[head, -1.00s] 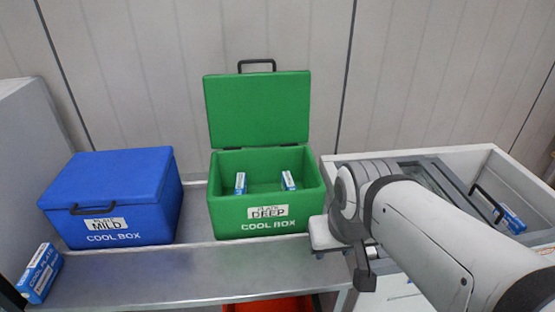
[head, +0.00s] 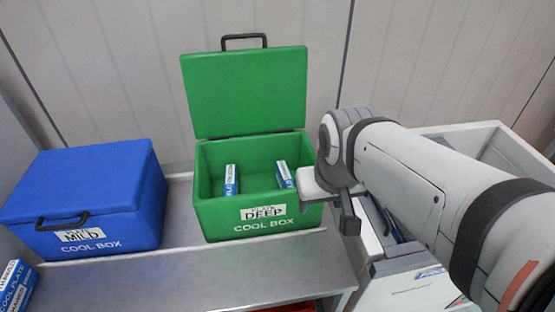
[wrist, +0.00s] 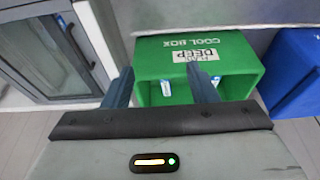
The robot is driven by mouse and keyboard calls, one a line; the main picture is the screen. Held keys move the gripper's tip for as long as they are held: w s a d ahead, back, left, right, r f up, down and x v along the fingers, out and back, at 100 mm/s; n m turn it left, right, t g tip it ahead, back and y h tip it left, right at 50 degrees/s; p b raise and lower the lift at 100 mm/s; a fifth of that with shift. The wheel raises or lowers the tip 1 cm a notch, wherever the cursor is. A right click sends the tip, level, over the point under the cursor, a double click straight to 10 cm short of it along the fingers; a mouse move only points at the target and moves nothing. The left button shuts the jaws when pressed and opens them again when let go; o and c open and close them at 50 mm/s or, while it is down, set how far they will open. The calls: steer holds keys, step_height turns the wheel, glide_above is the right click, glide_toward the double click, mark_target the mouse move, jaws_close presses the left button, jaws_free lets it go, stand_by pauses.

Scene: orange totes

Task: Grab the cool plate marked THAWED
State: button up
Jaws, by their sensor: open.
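A blue and white cool plate (head: 17,286) stands on the steel counter at the far left of the head view, cut by the frame edge; the small print on its label is hard to read. Two more plates stand upright inside the open green cool box marked DEEP (head: 232,217): a left one (head: 231,180) and a right one (head: 284,175). Their marks are not legible. My gripper (wrist: 161,85) is open and empty. In the wrist view its fingers point towards the green box, with a plate (wrist: 166,88) visible between them.
The closed blue cool box marked MILD (head: 100,212) stands left of the green one. The green lid (head: 245,92) is raised against the wall. A white chest (head: 505,150) stands at the right, partly behind my arm. The counter front (head: 210,280) is clear.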

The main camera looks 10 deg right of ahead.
steer(key=shift+o, duration=0.5)
steer(key=w+g, duration=0.1)
steer(key=w, duration=0.7)
steer(key=shift+w+f, duration=0.25)
steer(key=shift+w, duration=0.1)
steer(key=g+b, duration=0.1)
steer(key=g, duration=0.1)
glide_above(286, 176)
steer(key=shift+n, duration=0.4)
steer(key=f, duration=1.6)
steer(key=shift+w+f, duration=0.2)
steer(key=shift+f, duration=0.05)
step_height(286, 176, down, 8)
steer(key=shift+s+d+p, duration=0.1)
steer(key=shift+s+p, duration=0.05)
steer(key=shift+p, duration=0.85)
steer(key=shift+r, duration=0.1)
jaws_close()
